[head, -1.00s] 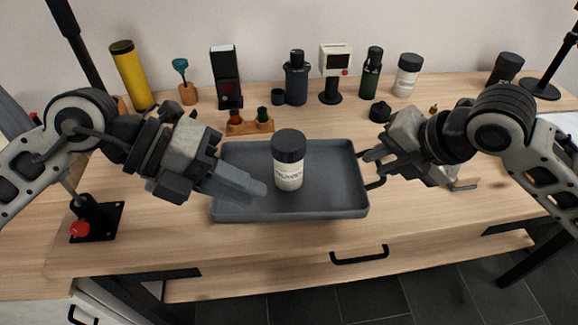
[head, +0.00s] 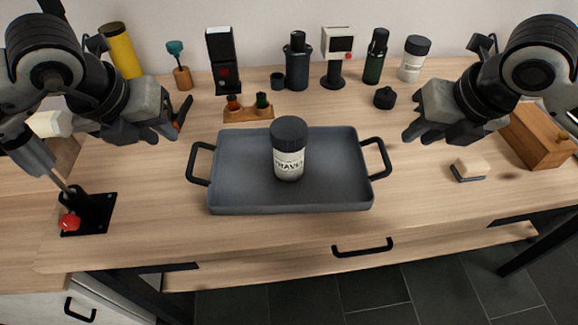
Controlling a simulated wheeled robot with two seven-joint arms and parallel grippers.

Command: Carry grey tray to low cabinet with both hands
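The grey tray (head: 340,195) rests level on the wooden table, with a black handle at its left (head: 198,163) and right (head: 376,157) ends. A jar with a dark lid (head: 289,150) stands upright on it. My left gripper (head: 150,137) is up and left of the tray, apart from its handle; its finger gap is unclear. My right gripper (head: 418,139) is up and right of the right handle, its fingers apart and empty. Both handles are free. I cannot tell whether the white front with a black handle (head: 110,310) at lower left is the low cabinet.
Bottles, a yellow cylinder (head: 120,50) and small devices line the back wall. A wooden holder (head: 248,111) stands behind the tray. A black stand with a red knob (head: 85,212) is at left. A wooden box (head: 535,135) and a small block (head: 469,168) are at right.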

